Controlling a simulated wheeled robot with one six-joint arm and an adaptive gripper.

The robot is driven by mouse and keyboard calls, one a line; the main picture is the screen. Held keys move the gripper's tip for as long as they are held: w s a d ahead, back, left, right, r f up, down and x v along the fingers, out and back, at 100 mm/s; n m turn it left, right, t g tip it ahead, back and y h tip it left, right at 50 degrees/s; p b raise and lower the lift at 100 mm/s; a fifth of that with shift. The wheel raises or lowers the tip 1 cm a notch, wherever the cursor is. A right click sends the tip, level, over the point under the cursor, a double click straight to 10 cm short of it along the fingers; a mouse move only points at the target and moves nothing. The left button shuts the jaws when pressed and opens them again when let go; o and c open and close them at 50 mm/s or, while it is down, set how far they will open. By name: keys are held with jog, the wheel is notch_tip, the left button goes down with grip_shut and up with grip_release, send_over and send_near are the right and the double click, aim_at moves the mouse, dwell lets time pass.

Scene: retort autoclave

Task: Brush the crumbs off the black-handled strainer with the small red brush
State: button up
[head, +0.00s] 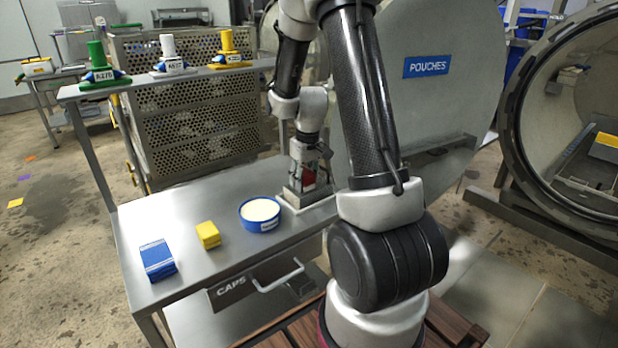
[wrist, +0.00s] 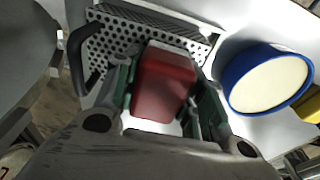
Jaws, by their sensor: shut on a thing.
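My gripper (wrist: 164,90) is shut on the small red brush (wrist: 165,75), with a finger on each side of its red block. The red brush also shows between the fingers in the head view (head: 309,180). The strainer (wrist: 110,42) is a perforated metal tray under and beyond the brush in the wrist view, with its black handle (wrist: 78,62) at the left. In the head view my gripper (head: 308,177) hangs over the strainer on the steel table. The bristles are hidden, so I cannot tell if they touch the strainer. I cannot make out crumbs.
A blue bowl (head: 262,226) of pale contents stands close beside the strainer. A yellow box (head: 208,235) and a blue box (head: 157,262) stand farther left on the steel table (head: 185,205). A raised shelf (head: 150,82) with several coloured items runs along the back.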

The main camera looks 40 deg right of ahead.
aim_at(292, 190)
jog(key=shift+a+f, duration=0.1)
jog(key=shift+a, duration=1.7)
jog(key=shift+w+f, duration=0.15)
jog(key=shift+w, duration=0.1)
jog(key=shift+w+d, duration=0.15)
jog(key=shift+d, duration=3.05)
jog(key=shift+d+r, duration=0.2)
jog(key=shift+d, duration=0.3)
jog(key=shift+d+r, duration=0.1)
jog(key=shift+r, duration=0.05)
jog(key=shift+a, duration=3.85)
